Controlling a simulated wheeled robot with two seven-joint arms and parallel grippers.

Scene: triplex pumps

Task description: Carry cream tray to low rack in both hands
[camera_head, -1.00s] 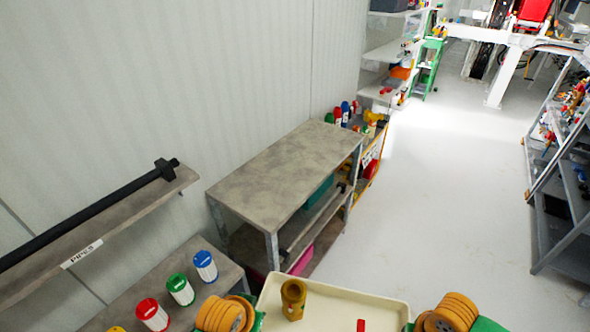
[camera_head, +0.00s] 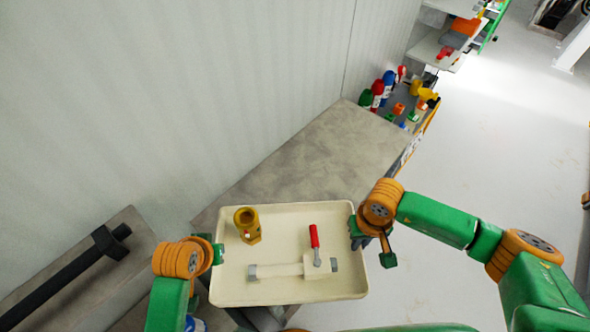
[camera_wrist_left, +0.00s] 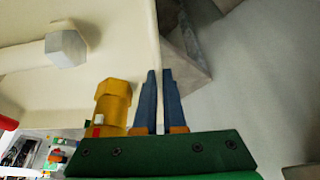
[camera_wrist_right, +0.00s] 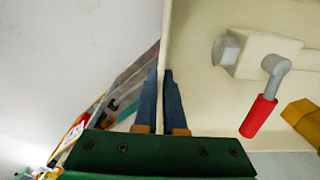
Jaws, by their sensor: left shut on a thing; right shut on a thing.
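The cream tray (camera_head: 285,292) is held between my two grippers, in front of and partly over the near part of a grey bench in the head view. It carries a brass fitting (camera_head: 247,226), and a cream valve piece (camera_head: 290,270) with grey ends and a red handle (camera_head: 314,236). My left gripper (camera_head: 218,254) is shut on the tray's left rim; the left wrist view shows its blue fingers (camera_wrist_left: 159,100) on the wall. My right gripper (camera_head: 356,228) is shut on the right rim; its fingers (camera_wrist_right: 160,100) show in the right wrist view. No low rack is identifiable.
The grey bench top (camera_head: 335,155) is bare beyond the tray. Colored bottles (camera_head: 377,90) and a shelf unit (camera_head: 440,45) stand past it. A pipe on a shelf (camera_head: 70,270) is at lower left. White floor (camera_head: 500,150) is clear on the right.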

